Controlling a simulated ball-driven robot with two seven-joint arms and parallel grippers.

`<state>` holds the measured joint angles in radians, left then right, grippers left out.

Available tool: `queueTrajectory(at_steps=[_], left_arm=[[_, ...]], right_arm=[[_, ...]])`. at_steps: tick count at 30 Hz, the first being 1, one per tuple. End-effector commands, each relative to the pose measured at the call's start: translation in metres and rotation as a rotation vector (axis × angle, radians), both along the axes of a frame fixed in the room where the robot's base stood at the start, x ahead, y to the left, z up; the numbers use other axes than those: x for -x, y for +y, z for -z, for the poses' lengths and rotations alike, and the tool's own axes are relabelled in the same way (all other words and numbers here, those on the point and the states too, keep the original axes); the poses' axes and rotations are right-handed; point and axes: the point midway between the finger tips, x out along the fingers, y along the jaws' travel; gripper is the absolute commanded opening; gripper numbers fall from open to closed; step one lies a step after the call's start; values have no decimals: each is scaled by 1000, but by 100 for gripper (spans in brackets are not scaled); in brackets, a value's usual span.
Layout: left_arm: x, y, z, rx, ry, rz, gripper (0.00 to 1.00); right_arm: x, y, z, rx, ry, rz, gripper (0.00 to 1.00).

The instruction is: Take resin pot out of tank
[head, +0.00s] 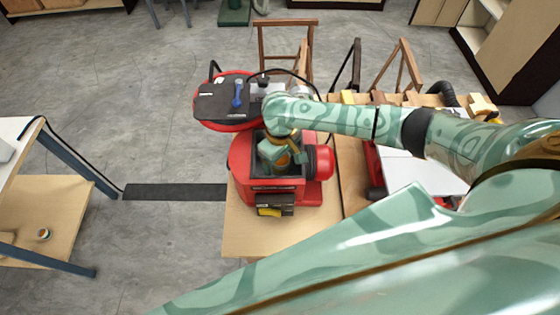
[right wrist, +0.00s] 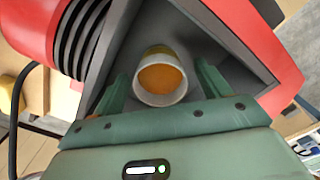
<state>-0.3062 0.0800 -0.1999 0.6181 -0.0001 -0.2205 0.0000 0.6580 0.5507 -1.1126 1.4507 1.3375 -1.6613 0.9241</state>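The resin pot (right wrist: 160,78) is a small pale cup with orange resin inside, standing in the dark-walled tank. The tank is a red machine (head: 241,165) on the wooden bench, with its red-and-black lid (head: 215,105) open behind it. My right gripper (right wrist: 162,85) reaches down into the tank with its fingers apart. One finger is on each side of the pot, with visible gaps, so it does not grip it. In the head view, my right gripper (head: 282,158) mostly hides the tank's inside. My left gripper is not in view.
A red round housing (head: 319,162) sticks out at the tank's right side. A blue-handled tool (head: 238,95) lies on the lid. Red and white equipment (head: 425,175) stands to the right on the bench.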

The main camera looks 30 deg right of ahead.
Motion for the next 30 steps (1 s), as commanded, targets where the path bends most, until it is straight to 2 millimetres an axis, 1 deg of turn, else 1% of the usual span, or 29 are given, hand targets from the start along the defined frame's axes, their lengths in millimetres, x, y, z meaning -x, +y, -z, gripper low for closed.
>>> queueTrajectory(at_steps=[1, 2, 3, 5, 6, 14, 17, 19, 23, 26, 30], left_arm=[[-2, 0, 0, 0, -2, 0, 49], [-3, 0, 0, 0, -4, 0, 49], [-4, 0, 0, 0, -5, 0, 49], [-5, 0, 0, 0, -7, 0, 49], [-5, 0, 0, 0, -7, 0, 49], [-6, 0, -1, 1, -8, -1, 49], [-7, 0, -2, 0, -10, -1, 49], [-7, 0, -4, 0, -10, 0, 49], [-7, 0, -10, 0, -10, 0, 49], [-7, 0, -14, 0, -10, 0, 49], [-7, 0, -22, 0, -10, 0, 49]], right_arm=[[0, 0, 0, 0, 0, 0, 65], [0, 0, 0, 0, 0, 0, 56], [0, 0, 0, 0, 0, 0, 45], [0, 0, 0, 0, 0, 0, 28], [0, 0, 0, 0, 0, 0, 26], [0, 0, -1, 1, 0, 0, 26], [-1, 0, -6, 1, -1, -1, 26], [-1, 0, -12, -1, -2, 1, 26], [-1, 0, -33, -1, -2, 0, 26], [0, 16, -52, -3, -2, -3, 26], [1, 42, -84, -2, -3, -5, 26]])
